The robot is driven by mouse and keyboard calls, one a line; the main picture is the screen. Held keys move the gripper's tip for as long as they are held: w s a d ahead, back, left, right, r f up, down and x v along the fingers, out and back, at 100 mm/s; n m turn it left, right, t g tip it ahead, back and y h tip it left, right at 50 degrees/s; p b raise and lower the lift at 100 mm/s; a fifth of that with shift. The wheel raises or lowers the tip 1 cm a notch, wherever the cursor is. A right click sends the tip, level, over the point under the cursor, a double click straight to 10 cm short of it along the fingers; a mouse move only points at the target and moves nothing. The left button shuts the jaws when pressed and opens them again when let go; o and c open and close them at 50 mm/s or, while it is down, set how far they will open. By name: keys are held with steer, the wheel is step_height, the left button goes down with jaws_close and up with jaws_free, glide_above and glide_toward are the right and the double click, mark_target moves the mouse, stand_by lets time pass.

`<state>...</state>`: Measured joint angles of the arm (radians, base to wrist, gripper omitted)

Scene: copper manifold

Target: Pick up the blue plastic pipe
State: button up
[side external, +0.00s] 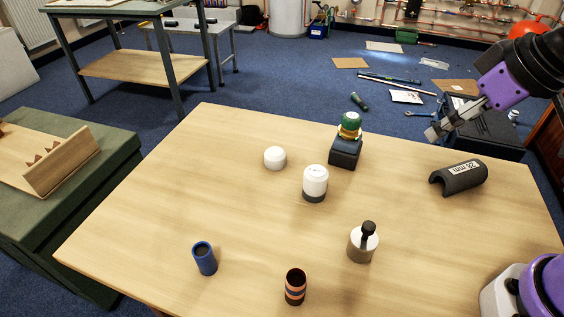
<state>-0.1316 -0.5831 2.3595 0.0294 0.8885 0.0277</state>
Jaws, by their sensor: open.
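The blue plastic pipe (205,259) is a short hollow tube standing upright near the front left of the wooden table (160,210). Its dark open end faces up. My gripper (434,134) is open and empty, held above the back right part of the table. It is far from the blue pipe, up and to the right of it in the picture. Nothing hides the pipe.
A copper-coloured banded pipe (295,287) stands right of the blue pipe. A metal bottle with black top (362,243), white-and-grey jar (315,184), white cap (275,158), black block with green-and-brass fitting (346,150) and black half-shell (460,178) also occupy the table. The left middle is clear.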

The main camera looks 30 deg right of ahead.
steer(key=w+a+n+y, duration=0.1)
steer(key=w+a+n, duration=0.1)
steer(key=w+a, duration=0.5)
steer(key=n+g+y, duration=0.1)
steer(key=n+g, duration=0.1)
steer(key=n, duration=0.2)
glide_toward(203, 253)
steer(key=x, duration=0.4)
steer(key=shift+w+a+f, duration=0.1)
steer(key=shift+f, duration=0.15)
steer(key=x, duration=0.5)
steer(key=shift+w+f, duration=0.15)
steer(key=shift+f, duration=0.15)
steer(key=c, duration=1)
